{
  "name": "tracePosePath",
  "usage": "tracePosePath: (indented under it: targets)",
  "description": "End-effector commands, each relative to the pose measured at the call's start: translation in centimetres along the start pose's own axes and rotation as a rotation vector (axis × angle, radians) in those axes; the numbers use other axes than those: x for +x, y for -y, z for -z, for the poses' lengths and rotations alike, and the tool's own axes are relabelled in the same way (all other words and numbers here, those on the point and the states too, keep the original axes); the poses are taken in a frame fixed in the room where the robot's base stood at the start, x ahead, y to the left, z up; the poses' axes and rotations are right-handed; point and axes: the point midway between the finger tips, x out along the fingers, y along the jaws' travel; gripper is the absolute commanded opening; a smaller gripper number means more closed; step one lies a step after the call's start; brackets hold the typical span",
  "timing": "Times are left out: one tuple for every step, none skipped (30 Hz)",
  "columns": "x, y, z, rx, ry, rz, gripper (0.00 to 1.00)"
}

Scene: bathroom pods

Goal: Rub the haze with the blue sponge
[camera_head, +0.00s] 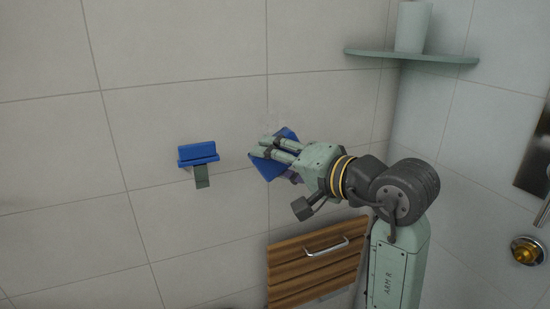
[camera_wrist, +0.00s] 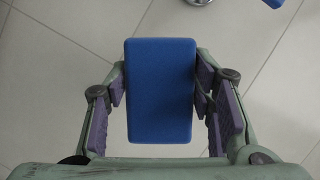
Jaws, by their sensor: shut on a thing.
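My gripper (camera_head: 264,147) is shut on the blue sponge (camera_head: 265,169) and holds it at the tiled wall. I cannot tell whether the sponge touches the wall. In the wrist view the sponge (camera_wrist: 160,92) is a plain blue block between the two fingers of my gripper (camera_wrist: 160,85). A faint pale patch, seemingly the haze (camera_head: 274,115), shows on the wall just above the sponge. Any part of it behind the sponge and fingers is hidden.
A blue piece (camera_head: 198,153) sits on a small wall bracket (camera_head: 202,176) to the left. A slatted wooden panel (camera_head: 318,262) with a metal handle is below. The wall at left is clear.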

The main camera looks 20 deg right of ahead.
Motion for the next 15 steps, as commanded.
tracePosePath:
  targets:
    - [0.5, 0.2, 0.2, 0.001, 0.003, 0.001, 0.22]
    - [0.8, 0.2, 0.4, 0.001, 0.003, 0.001, 0.22]
    - [1.2, 0.2, 0.5, 0.001, 0.003, 0.001, 0.22]
    - [1.5, 0.2, 0.6, 0.001, 0.004, 0.001, 0.22]
    - [1.9, 0.2, 0.7, 0.002, 0.004, 0.001, 0.22]
    - [2.2, 0.2, 0.9, 0.003, 0.004, 0.0, 0.22]
    - [2.5, 0.2, 1.1, 0.002, 0.003, 0.0, 0.22]
    - [2.8, 0.2, 1.1, 0.002, 0.004, 0.0, 0.22]
    - [3.1, 0.2, 1.3, 0.001, 0.004, 0.001, 0.22]
    - [3.4, 0.2, 1.4, 0.001, 0.004, 0.001, 0.22]
    - [3.6, 0.2, 1.5, 0.002, 0.003, 0.001, 0.22]
    - [3.8, 0.1, 1.6, 0.002, 0.002, 0.0, 0.22]
    - [4.0, 0.1, 1.7, 0.002, 0.002, 0.0, 0.22]
    - [4.1, 0.1, 1.7, 0.001, 0.002, 0.0, 0.22]
    - [4.3, 0.1, 1.8, 0.001, 0.002, 0.0, 0.22]
